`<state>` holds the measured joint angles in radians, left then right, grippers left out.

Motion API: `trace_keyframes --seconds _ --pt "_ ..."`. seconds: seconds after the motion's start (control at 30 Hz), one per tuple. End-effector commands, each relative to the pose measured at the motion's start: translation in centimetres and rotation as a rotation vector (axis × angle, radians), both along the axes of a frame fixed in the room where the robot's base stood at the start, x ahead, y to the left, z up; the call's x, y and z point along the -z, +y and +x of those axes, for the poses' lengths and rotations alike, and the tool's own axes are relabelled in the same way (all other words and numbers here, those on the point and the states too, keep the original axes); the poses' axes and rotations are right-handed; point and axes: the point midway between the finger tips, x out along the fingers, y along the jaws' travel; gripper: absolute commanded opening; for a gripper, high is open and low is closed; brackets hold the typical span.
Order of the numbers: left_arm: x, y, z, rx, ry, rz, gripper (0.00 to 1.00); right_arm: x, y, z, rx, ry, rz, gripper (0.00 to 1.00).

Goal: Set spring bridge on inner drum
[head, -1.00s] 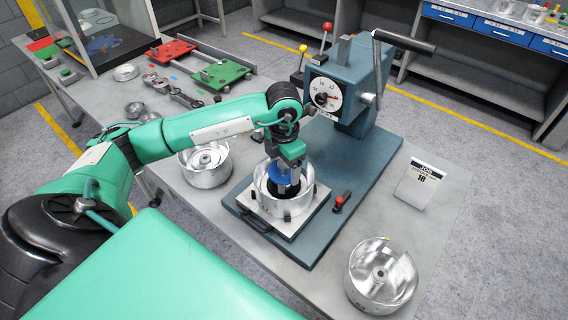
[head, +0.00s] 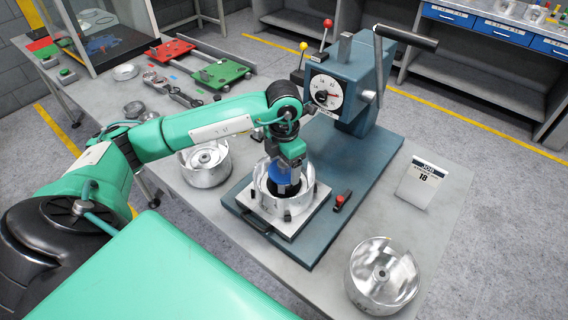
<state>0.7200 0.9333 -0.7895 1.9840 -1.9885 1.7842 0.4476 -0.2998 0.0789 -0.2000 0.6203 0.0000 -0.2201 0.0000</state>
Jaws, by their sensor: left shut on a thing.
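My left gripper (head: 290,158) reaches down from above over the open silver drum (head: 264,203) on the press's plate. It is shut on a blue round piece, which I take to be the spring bridge (head: 284,174). The blue piece is within the drum's opening, above a dark part (head: 283,190) inside the drum. I cannot tell whether the blue piece touches the part below, and the gripper hides some of it. My right gripper is not in view.
The blue-grey press (head: 350,85) with a dial and lever stands just behind the drum. Other silver drums stand at left (head: 204,165) and front right (head: 383,275).

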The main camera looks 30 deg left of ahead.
Motion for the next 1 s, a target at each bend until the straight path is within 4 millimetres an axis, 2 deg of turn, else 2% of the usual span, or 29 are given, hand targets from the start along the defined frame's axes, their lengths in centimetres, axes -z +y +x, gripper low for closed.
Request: trace_keyframes --seconds 0.37,0.4,0.5,1.0 --pt "0.03 0.0 0.02 0.0 -0.001 0.0 0.42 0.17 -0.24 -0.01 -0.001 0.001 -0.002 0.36" --pt "0.03 0.0 0.02 0.0 -0.001 0.0 0.84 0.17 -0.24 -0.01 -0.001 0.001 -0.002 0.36" --pt "0.05 0.01 0.01 0.0 -0.001 0.0 1.0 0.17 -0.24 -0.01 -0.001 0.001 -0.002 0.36" --pt "0.09 0.0 -0.01 0.0 0.0 0.0 1.0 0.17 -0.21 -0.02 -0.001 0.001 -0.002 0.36"
